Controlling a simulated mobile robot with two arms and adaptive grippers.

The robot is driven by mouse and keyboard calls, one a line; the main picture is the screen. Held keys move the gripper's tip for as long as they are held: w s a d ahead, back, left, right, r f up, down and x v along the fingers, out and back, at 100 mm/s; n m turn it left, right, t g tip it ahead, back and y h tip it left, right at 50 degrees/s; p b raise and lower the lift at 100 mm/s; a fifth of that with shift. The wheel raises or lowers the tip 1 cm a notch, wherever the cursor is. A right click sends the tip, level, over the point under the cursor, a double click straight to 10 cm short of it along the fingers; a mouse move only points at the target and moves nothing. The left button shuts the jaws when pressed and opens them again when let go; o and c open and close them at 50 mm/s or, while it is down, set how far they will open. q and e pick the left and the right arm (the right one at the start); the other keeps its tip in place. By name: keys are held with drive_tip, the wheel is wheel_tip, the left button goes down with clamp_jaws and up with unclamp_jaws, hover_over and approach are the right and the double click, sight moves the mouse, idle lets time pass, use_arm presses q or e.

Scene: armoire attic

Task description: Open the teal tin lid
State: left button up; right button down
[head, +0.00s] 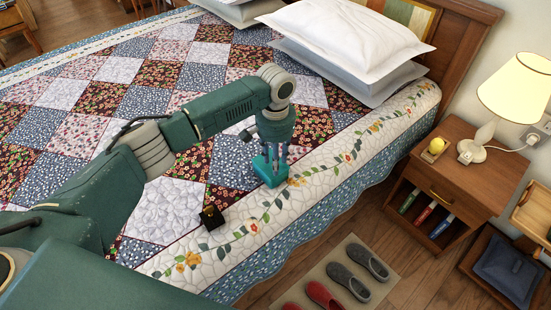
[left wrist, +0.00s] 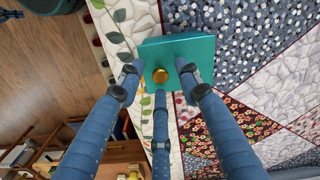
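The teal tin (head: 270,174) sits on the quilted bed, near its patterned border. My left gripper (head: 275,151) points down right over the tin. Whether any fingertip touches the lid is unclear. The lid looks closed on the tin. My right gripper is not in view.
White pillows (head: 345,40) are stacked towards the headboard. A wooden nightstand (head: 462,165) with a lamp (head: 513,90) stands at the right. Slippers lie on a mat (head: 335,275) on the floor.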

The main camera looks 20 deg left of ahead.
sight(271, 164)
use_arm(q)
drive_tip(key=shift+f, duration=0.1)
drive_tip(key=c, duration=0.5)
clamp_jaws()
drive_tip(key=shift+w+a+r+h+p, duration=0.1)
drive_tip(key=shift+r+h+p, duration=0.05)
drive_tip(key=shift+r+p, duration=0.3)
drive_tip(key=shift+w+a+r+h+p, duration=0.1)
drive_tip(key=shift+r+h+p, duration=0.1)
drive_tip(key=shift+p, duration=0.35)
drive_tip(key=shift+w+a+r+g+h+p, duration=0.1)
drive_tip(key=shift+g+h+p, duration=0.25)
drive_tip(key=shift+g, duration=0.15)
drive_tip(key=shift+w+a, duration=0.1)
drive_tip(key=shift+a, duration=0.1)
drive_tip(key=shift+w+a+r+g+h+b, duration=0.3)
drive_tip(key=shift+g+h+b, duration=0.3)
drive_tip(key=shift+h+b, duration=0.45)
drive_tip(key=shift+r, duration=0.15)
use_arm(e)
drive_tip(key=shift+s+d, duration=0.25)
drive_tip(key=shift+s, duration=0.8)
use_arm(q)
drive_tip(key=shift+a, duration=0.1)
